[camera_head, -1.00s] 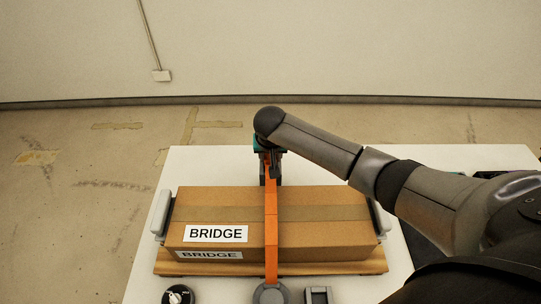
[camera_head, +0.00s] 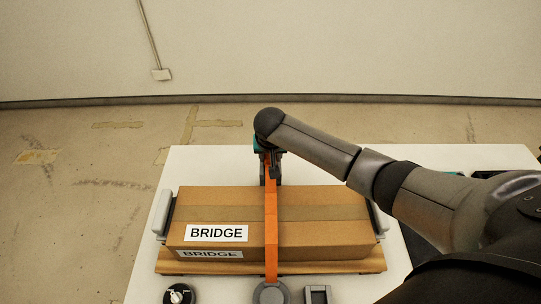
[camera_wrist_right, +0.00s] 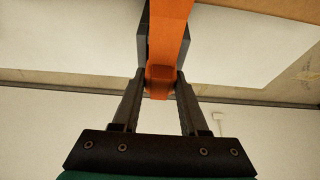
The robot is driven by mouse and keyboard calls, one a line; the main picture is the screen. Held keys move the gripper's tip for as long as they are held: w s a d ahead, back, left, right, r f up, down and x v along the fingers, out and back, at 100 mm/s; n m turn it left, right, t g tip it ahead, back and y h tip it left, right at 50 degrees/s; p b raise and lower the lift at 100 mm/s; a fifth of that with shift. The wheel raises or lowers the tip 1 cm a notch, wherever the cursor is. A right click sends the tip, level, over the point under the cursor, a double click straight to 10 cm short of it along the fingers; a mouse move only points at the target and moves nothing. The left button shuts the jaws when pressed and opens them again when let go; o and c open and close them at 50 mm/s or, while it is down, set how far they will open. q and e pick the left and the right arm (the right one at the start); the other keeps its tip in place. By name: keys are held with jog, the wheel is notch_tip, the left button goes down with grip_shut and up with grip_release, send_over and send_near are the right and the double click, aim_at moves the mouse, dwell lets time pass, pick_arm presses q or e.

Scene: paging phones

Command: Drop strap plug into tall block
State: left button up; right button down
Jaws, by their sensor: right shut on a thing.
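An orange strap (camera_head: 271,225) runs over the top and down the front of a cardboard box (camera_head: 330,215) labelled BRIDGE. Its far end, the strap plug (camera_wrist_right: 160,76), is between the fingers of my right gripper (camera_wrist_right: 160,86), which is shut on it. In the head view my right gripper (camera_head: 271,172) points down at the box's far edge, and the arm and fingers hide the plug. A dark block (camera_wrist_right: 143,40), which looks like the tall block, shows on both sides of the strap in the right wrist view. I cannot tell if the plug touches it. My left gripper is not in view.
The box lies on a wooden board (camera_head: 170,267) on a white table (camera_head: 200,158). Grey side pieces (camera_head: 166,215) flank the box. A round grey part (camera_head: 271,294), a black dial (camera_head: 178,295) and a small square frame (camera_head: 318,295) are at the front.

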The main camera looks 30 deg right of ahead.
jog(key=shift+p, duration=0.4)
jog(key=shift+f+b, duration=0.4)
jog(key=shift+f, duration=0.25)
jog(key=c, duration=0.7)
grip_release()
jog(key=p+v, duration=0.6)
jog(key=p, duration=0.2)
jog(key=p+v, duration=0.1)
jog(key=v, duration=0.4)
jog(key=shift+s, duration=0.1)
dwell(0.5)
